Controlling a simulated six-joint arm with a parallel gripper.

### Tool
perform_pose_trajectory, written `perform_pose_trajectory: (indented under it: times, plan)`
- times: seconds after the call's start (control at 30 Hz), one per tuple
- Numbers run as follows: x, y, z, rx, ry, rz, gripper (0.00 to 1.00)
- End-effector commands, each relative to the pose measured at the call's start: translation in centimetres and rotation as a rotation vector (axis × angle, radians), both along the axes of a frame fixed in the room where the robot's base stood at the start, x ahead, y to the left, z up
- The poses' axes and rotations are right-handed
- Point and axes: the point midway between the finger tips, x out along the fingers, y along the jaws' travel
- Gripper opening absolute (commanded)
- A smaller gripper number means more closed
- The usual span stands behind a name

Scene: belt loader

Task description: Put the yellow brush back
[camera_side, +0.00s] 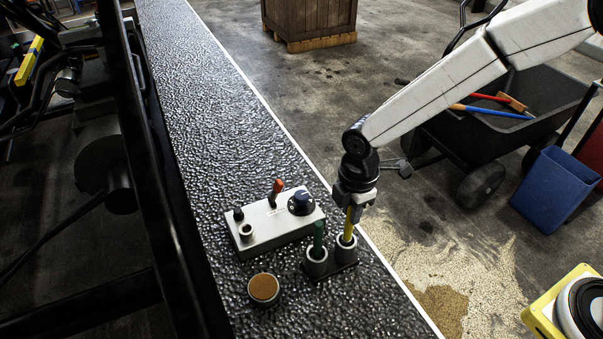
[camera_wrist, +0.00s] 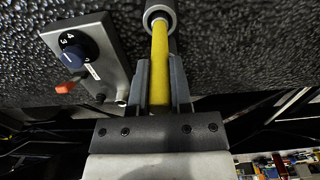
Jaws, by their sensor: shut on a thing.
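The yellow brush (camera_side: 348,225) stands upright with its lower end inside the right cup of a two-cup holder (camera_side: 343,266). My gripper (camera_side: 354,205) is directly above that cup and shut on the upper part of the brush. In the wrist view the yellow handle (camera_wrist: 159,60) runs between my two fingers (camera_wrist: 160,85) to the cup's round rim (camera_wrist: 158,14). A green brush (camera_side: 318,236) stands in the left cup. The brush's lower end is hidden inside the cup.
A control box (camera_side: 272,225) with an orange lever (camera_side: 277,187) and a blue knob (camera_side: 301,201) sits close left of the holder. A round brown-topped pot (camera_side: 264,289) is in front. The dark textured surface (camera_side: 210,120) is clear farther back.

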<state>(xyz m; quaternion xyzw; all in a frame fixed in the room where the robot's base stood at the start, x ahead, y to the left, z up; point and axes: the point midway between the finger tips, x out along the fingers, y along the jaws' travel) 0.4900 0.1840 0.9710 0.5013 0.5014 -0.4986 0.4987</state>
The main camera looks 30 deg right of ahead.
Motion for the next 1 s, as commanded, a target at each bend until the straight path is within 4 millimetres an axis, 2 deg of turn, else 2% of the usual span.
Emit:
perform_pose_trajectory:
  times: [0.23,0.7,0.73,0.8,0.83,1.0]
  plan:
    - [0.0,0.0,-2.3,-0.001,0.001,0.000,0.00]
    - [0.0,0.0,-2.7,0.000,0.000,0.000,0.00]
    - [0.0,0.0,-2.7,0.000,-0.001,0.000,0.31]
    - [0.0,0.0,-2.7,0.000,-0.001,0.000,0.54]
    - [0.0,0.0,-2.7,0.000,-0.001,0.000,0.60]
    - [0.0,0.0,-2.7,0.000,0.000,0.000,0.60]
